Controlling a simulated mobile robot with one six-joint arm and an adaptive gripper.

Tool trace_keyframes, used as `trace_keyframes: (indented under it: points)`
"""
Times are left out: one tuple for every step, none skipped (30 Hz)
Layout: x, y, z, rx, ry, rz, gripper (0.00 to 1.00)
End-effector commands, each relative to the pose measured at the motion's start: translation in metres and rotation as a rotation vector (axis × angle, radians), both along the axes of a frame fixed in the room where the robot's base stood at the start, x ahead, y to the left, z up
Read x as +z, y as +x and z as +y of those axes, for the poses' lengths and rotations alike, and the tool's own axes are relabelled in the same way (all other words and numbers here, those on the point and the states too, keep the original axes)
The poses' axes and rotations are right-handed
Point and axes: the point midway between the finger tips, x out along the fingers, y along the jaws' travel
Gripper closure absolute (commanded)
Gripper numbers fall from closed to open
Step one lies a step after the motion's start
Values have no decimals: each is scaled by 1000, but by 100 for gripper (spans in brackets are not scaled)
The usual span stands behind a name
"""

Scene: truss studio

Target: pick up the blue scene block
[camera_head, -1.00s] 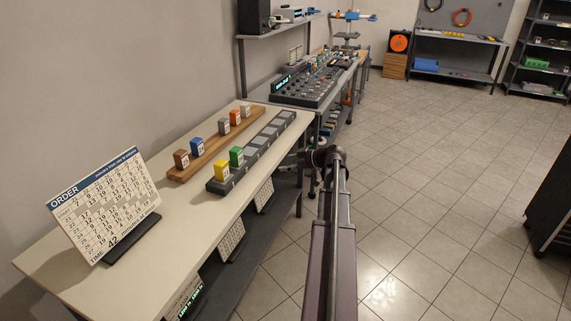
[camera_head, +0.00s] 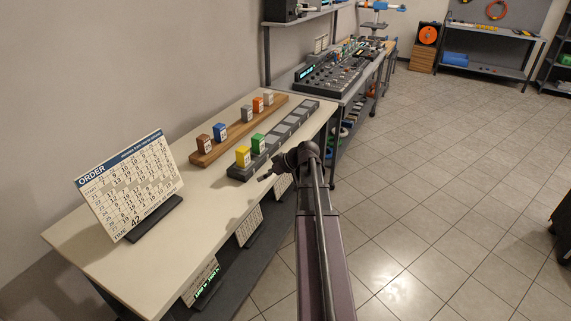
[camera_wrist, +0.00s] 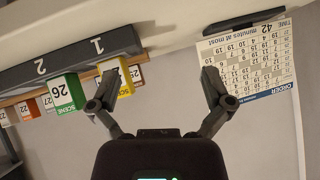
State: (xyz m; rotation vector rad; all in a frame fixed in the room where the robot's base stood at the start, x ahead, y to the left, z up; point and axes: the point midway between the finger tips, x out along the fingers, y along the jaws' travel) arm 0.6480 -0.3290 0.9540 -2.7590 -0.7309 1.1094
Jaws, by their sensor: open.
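The blue block (camera_head: 220,132) stands upright on the wooden rack (camera_head: 213,151) on the long table, between a brown block (camera_head: 204,143) and a grey block (camera_head: 247,114). It bears a white label. My gripper (camera_head: 266,177) is at the table's right edge, to the right of the blue block and apart from it. In the wrist view my gripper (camera_wrist: 158,78) has its fingers spread, with nothing between them. The picture there is upside down, and I cannot make out the blue block for sure behind the yellow block (camera_wrist: 119,73) and green block (camera_wrist: 67,92).
A dark numbered rack (camera_head: 240,173) holds the yellow and green blocks and lies between the wooden rack and my gripper. An order board (camera_head: 130,185) stands at the table's near end. Bare tabletop (camera_head: 200,195) lies between. A mixer (camera_head: 330,75) stands on the table beyond.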

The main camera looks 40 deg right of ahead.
Motion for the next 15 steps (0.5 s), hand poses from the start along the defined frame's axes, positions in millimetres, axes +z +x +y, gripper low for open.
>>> trace_keyframes:
  points:
    - [-5,1,22,9,0,41,0]
    - [-7,2,32,10,1,65,0]
    - [-11,2,45,11,0,99,0]
    - [-13,2,54,11,-1,123,0]
    - [-16,3,64,11,-1,148,0]
    - [-19,2,76,10,-5,180,0]
    - [-22,2,86,10,-9,204,0]
    - [-24,2,95,8,-12,227,0]
    - [-27,1,107,6,-18,257,0]
    - [-29,0,115,3,-23,281,0]
    - [-32,-1,124,0,-29,303,0]
    - [-34,-3,136,-5,-37,331,0]
    - [-37,-4,144,-9,-44,353,0]
    - [-39,-5,152,-14,-51,374,0]
    - [-41,-8,163,-21,-62,400,0]
